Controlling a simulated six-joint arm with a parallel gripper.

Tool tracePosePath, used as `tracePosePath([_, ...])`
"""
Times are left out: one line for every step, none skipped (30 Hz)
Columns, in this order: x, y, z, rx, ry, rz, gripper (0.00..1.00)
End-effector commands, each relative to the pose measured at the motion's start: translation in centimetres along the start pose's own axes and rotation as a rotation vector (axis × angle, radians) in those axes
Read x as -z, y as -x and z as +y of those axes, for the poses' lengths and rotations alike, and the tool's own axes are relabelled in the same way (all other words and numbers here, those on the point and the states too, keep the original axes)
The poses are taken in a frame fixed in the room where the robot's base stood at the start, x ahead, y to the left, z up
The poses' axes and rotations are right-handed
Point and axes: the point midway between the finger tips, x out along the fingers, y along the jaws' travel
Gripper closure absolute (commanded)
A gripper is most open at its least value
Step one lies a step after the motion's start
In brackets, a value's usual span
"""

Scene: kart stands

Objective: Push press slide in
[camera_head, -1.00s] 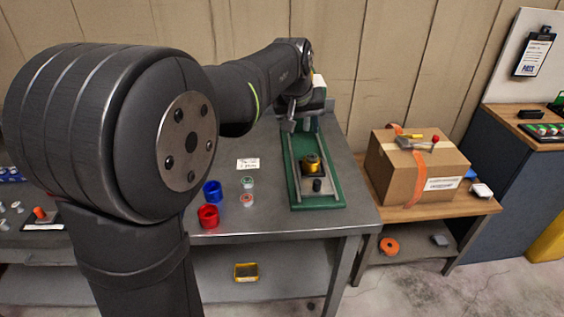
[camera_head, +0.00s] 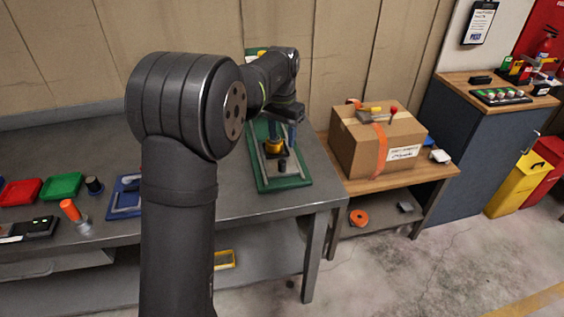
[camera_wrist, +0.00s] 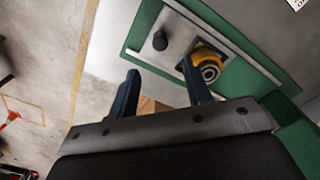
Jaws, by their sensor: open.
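The press stands on the grey bench, with a long green base (camera_head: 263,183) and pale side rails. Its slide (camera_wrist: 178,34) is a light metal plate between the rails. The slide carries a yellow-gold round part (camera_head: 274,146), also in the wrist view (camera_wrist: 206,66), and a black knob (camera_head: 283,164), also in the wrist view (camera_wrist: 160,41). My gripper (camera_wrist: 160,84) is open and empty, its two dark fingers apart. In the wrist view its right finger overlaps the gold part's edge; I cannot tell whether they touch. In the head view my arm hides the press's rear.
A cardboard box (camera_head: 370,142) stands on a wooden side table right of the bench. Red (camera_head: 20,192) and green trays (camera_head: 63,186), a blue fixture (camera_head: 124,198) and small parts lie on the bench's left. The bench edge is close to the press's front.

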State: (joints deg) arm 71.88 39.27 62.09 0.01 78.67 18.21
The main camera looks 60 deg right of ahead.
Motion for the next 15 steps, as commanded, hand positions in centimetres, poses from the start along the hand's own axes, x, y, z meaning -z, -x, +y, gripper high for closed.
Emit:
tracePosePath([-0.1, -1.3, 0.0, -0.002, 0.0, -0.005, 0.55])
tracePosePath([-0.1, -1.9, 0.0, -0.001, 0.001, -0.004, 0.55])
tracePosePath([-0.1, -2.8, 0.0, -0.002, 0.001, -0.005, 0.55])
tracePosePath([-0.1, -3.5, 0.0, -0.001, 0.001, -0.004, 0.55])
tracePosePath([-0.1, -4.1, 0.0, -0.001, 0.001, -0.004, 0.55])
tracePosePath([-0.1, -5.0, 0.0, -0.001, 0.001, -0.004, 0.55])
tracePosePath([-0.1, -5.6, 0.0, -0.002, 0.001, -0.005, 0.55])
tracePosePath([-0.1, -6.2, 0.0, -0.001, 0.001, -0.003, 0.55])
tracePosePath([-0.1, -6.8, 0.0, -0.001, 0.001, -0.003, 0.55])
tracePosePath([-0.1, -7.4, 0.0, -0.001, 0.001, -0.003, 0.55])
tracePosePath([-0.1, -7.8, 0.0, -0.001, 0.001, -0.002, 0.55])
tracePosePath([-0.1, -8.4, 0.0, -0.001, 0.001, -0.003, 0.55])
tracePosePath([-0.1, -8.8, 0.0, -0.001, 0.001, -0.002, 0.55])
tracePosePath([0.0, -9.1, 0.0, 0.0, 0.001, -0.001, 0.55])
tracePosePath([0.0, -9.4, 0.0, 0.0, 0.001, -0.001, 0.55])
